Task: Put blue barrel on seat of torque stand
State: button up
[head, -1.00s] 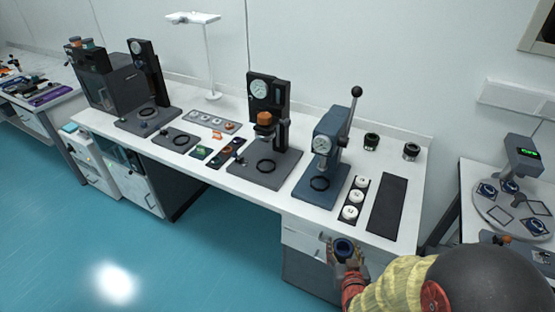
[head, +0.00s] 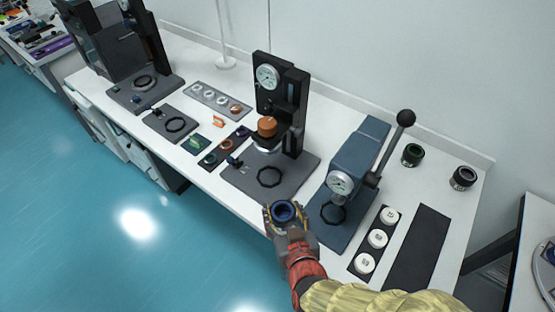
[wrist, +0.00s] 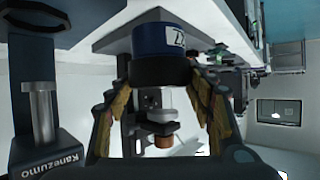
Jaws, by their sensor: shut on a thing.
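The blue barrel (head: 284,209) is held upright in my gripper (head: 283,217), which is shut on its sides. In the wrist view the barrel (wrist: 160,42) shows a white label and a dark band between the fingers. It is near the bench's front edge, between two stands. The black stand (head: 291,105) has a dial, an orange knob and a dark ring seat (head: 269,177) on its grey base. The blue lever press (head: 352,165) has a dial and a ring seat (head: 334,213). No readable label tells which is the torque stand. Both seats look empty.
Another dark dial stand (head: 140,40) with a ring stands at the far left. White pieces lie in a black tray (head: 352,268) right of the press.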

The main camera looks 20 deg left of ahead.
jog(key=w+a+f+b, duration=0.1)
jog(key=w+a+b, duration=0.1)
jog(key=w, duration=0.3)
jog(key=w+a+f+b, duration=0.1)
jog(key=w+a+b, duration=0.1)
jog(key=w+a, duration=0.2)
jog(key=w+a+f+b, duration=0.1)
jog(key=w+a+b, duration=0.1)
jog(key=w+a, duration=0.2)
jog(key=shift+w+a+f, duration=0.1)
jog(key=shift+w+f, duration=0.05)
jog(key=shift+w, duration=0.45)
jog(key=shift+w+f, duration=0.1)
jog(key=shift+w, duration=0.45)
jog(key=shift+r, duration=0.1)
jog(key=o, duration=0.8)
jog(key=shift+f, duration=0.2)
jog(key=o, duration=0.5)
jog(key=shift+r, duration=0.15)
